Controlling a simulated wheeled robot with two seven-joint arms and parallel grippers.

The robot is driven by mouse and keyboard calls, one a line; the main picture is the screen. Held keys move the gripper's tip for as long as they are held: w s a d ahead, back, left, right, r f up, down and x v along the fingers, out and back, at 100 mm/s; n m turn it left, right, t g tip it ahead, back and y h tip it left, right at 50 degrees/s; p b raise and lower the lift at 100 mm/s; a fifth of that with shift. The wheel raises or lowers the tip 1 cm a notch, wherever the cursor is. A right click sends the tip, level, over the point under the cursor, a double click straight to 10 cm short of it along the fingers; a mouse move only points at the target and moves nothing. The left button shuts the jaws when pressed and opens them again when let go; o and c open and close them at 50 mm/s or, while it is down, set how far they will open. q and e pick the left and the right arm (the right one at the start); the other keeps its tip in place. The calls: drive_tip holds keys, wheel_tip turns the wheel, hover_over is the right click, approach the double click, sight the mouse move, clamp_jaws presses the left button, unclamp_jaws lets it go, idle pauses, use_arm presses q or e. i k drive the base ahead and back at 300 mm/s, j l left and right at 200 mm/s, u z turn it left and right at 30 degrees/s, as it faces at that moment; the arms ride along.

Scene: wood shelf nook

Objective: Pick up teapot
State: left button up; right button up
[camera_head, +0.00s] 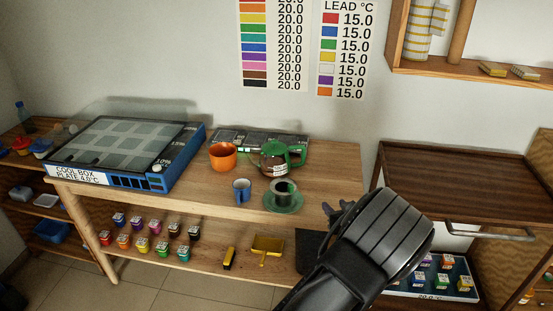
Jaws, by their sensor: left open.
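The teapot (275,161) stands upright on the wooden table, right of the middle. It has a green lid and handle and a see-through body with brown contents and a small label. My left gripper (333,211) is by the table's right front edge, to the right of and nearer than the teapot, and apart from it. It is open; my own forearm and wrist hide part of it. My right gripper is not in view.
An orange pot (222,157) stands left of the teapot. A blue cool box (125,150) fills the table's left. A wooden cabinet (460,180) stands right.

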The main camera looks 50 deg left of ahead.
sight(272, 167)
drive_tip(key=i+j, duration=0.15)
drive_tip(key=j, duration=0.25)
drive_tip(key=i+j, duration=0.15)
drive_tip(key=j, duration=0.2)
drive_tip(key=i+j, duration=0.15)
drive_tip(key=j, duration=0.25)
